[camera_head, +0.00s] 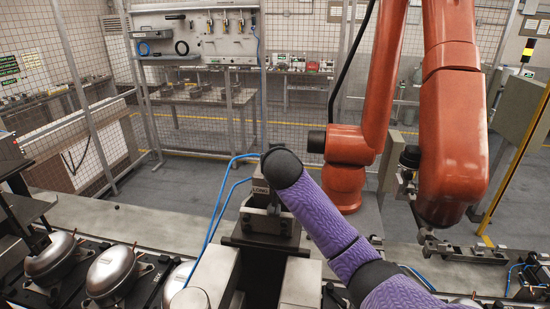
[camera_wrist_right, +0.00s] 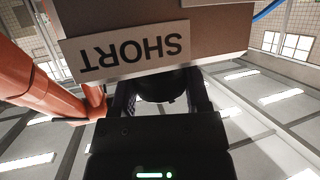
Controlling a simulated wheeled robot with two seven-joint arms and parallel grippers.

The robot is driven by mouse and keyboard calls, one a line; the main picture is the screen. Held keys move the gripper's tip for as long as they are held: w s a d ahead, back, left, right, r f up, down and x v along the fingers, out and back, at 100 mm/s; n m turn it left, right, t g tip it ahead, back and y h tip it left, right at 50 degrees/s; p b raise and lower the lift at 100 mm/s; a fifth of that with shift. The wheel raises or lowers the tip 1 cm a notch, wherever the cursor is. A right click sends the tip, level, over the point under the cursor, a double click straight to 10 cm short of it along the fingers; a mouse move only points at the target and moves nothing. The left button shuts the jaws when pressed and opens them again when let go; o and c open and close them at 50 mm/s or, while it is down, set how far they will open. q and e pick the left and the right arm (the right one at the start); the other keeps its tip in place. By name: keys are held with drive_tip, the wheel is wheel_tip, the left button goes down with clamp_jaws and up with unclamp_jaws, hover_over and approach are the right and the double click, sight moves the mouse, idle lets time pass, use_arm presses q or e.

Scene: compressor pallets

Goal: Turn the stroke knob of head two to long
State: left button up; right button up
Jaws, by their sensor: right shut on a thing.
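A metal head block (camera_head: 262,190) stands on a dark mount in the middle of the head view. A label reading LONG (camera_head: 261,190) shows on its near face. My purple right arm reaches it from the lower right, and my black wrist covers its upper part. In the right wrist view the block (camera_wrist_right: 200,25) fills the top, with a SHORT label (camera_wrist_right: 132,50) upside down. My right gripper (camera_wrist_right: 160,95) is shut on a dark round knob (camera_wrist_right: 156,86) under the block. The knob's pointer and setting are hidden. No head number is readable. My left gripper is not seen.
Rounded metal compressors (camera_head: 112,272) sit in black pallets at the lower left. An orange robot arm (camera_head: 450,130) hangs close on the right. Blue hoses (camera_head: 222,205) run beside the block. A wire fence (camera_head: 205,120) and workbenches stand behind.

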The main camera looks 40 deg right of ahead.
drive_tip(key=shift+a+f+m+g+h, duration=0.1)
drive_tip(key=shift+f+m+g+h, duration=0.05)
drive_tip(key=shift+m+g+h, duration=0.75)
drive_tip(key=shift+m+g+h+b, duration=0.6)
drive_tip(key=shift+m+g+b, duration=0.15)
drive_tip(key=shift+m, duration=0.25)
drive_tip(key=m+g+h+b, duration=0.2)
drive_tip(key=m+g+b, duration=0.2)
drive_tip(key=g, duration=0.1)
drive_tip(key=shift+f+m, duration=0.1)
drive_tip(key=shift+m, duration=0.3)
drive_tip(key=shift+m+g+h+b, duration=0.3)
drive_tip(key=shift+m+g+b, duration=0.45)
drive_tip(key=shift+m+g, duration=0.25)
drive_tip(key=shift+r+g, duration=0.2)
drive_tip(key=shift+g, duration=0.15)
drive_tip(key=o, duration=1.3)
